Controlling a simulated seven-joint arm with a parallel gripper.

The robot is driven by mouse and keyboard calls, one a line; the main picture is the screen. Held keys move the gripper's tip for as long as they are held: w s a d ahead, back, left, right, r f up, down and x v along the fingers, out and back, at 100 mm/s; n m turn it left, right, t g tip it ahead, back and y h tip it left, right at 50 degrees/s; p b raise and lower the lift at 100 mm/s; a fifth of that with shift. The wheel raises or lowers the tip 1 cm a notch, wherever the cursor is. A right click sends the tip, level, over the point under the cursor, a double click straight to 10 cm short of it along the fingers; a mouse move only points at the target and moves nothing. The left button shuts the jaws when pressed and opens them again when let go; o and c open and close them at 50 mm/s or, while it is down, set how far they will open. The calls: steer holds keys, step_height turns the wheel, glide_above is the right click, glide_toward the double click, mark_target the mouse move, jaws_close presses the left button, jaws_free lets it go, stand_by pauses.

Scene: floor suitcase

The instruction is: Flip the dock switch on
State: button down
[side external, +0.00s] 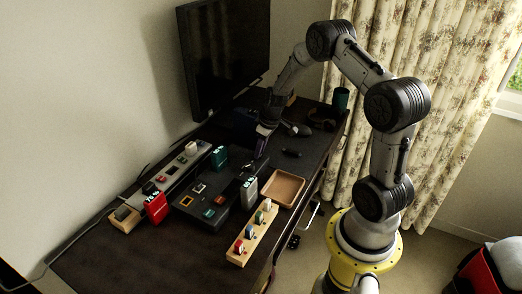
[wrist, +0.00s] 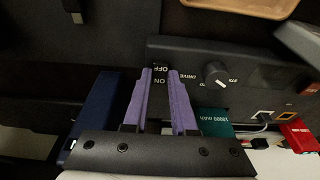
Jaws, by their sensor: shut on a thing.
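The dock is a dark box (side external: 208,205) on the desk, with a black knob (wrist: 215,74) and small ports on it. In the wrist view the dock's front panel (wrist: 265,73) carries OFF, ON and DRIVE lettering near my fingertips. My gripper (wrist: 160,74) has purple fingers at this lettering, shut with a narrow gap between them. The dock switch lies at the fingertips, mostly hidden by them, so I cannot tell its position. In the side view my gripper (side external: 262,150) points down at the dock's far end.
A teal block (side external: 219,156), a red block (side external: 155,208) and a grey block (side external: 249,194) stand around the dock. A wooden tray (side external: 300,184) and a wooden rack (side external: 237,258) with several small items lie in front. A monitor (side external: 225,60) stands behind.

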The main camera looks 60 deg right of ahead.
steer(key=shift+w+a+r+g, duration=0.1)
steer(key=shift+w+g, duration=0.15)
steer(key=shift+g, duration=0.45)
steer(key=shift+w+g, duration=0.25)
steer(key=shift+g, duration=0.45)
steer(key=c, duration=0.7)
jaws_free()
step_height(320, 180, up, 14)
steer(key=shift+f, duration=0.1)
